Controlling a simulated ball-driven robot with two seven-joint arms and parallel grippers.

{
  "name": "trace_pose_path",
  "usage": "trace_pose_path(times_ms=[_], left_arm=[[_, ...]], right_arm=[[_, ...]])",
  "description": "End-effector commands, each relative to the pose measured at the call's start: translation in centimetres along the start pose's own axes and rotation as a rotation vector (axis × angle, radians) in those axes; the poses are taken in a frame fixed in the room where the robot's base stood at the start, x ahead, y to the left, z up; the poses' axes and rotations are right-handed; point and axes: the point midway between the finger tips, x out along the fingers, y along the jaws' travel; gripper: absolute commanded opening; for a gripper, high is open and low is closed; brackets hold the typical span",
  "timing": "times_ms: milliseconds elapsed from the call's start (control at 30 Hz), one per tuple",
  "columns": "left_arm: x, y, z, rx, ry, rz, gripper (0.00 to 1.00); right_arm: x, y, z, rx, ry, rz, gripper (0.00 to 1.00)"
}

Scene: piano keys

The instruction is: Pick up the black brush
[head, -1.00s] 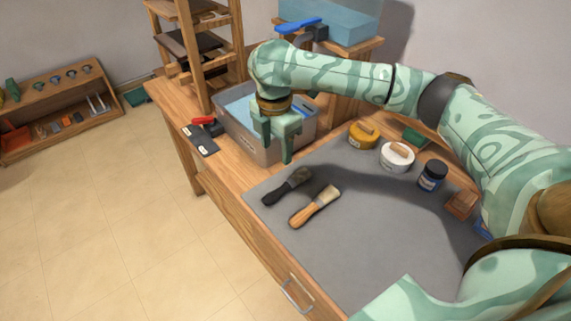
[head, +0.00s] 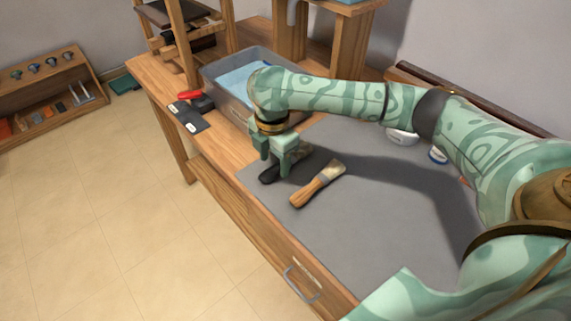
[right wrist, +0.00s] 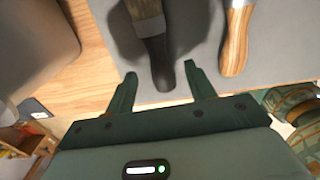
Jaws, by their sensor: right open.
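The black brush (head: 268,177) lies on the grey mat (head: 385,235), partly hidden in the head view behind my right gripper (head: 275,165). Its bristle end points up and right. In the right wrist view the black brush (right wrist: 158,50) has its dark handle end between the two spread fingertips of my right gripper (right wrist: 160,74). The right gripper is open, with a gap on both sides of the handle. I cannot tell its exact height over the mat. My left gripper is not in view.
A wooden-handled brush (head: 316,187) lies close by on the right, also in the right wrist view (right wrist: 235,40). A grey bin (head: 232,95) stands behind the gripper. Red-and-black tools (head: 190,105) lie on the table's left. The mat's front is clear.

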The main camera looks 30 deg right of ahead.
Motion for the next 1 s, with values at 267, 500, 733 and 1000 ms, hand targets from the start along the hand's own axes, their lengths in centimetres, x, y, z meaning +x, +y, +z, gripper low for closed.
trace_pose_path(times_ms=[267,500,733,1000], left_arm=[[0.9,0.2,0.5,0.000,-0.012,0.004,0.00],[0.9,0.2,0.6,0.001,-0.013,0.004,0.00],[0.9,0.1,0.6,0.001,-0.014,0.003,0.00],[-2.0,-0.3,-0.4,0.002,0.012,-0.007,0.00]], right_arm=[[1.6,-0.1,0.0,-0.001,-0.001,0.000,0.55],[1.6,-0.1,0.0,-0.001,-0.001,0.000,0.06],[1.6,-0.1,0.1,-0.001,-0.001,-0.001,0.06],[-2.5,0.0,0.0,0.000,-0.001,0.007,0.06]])
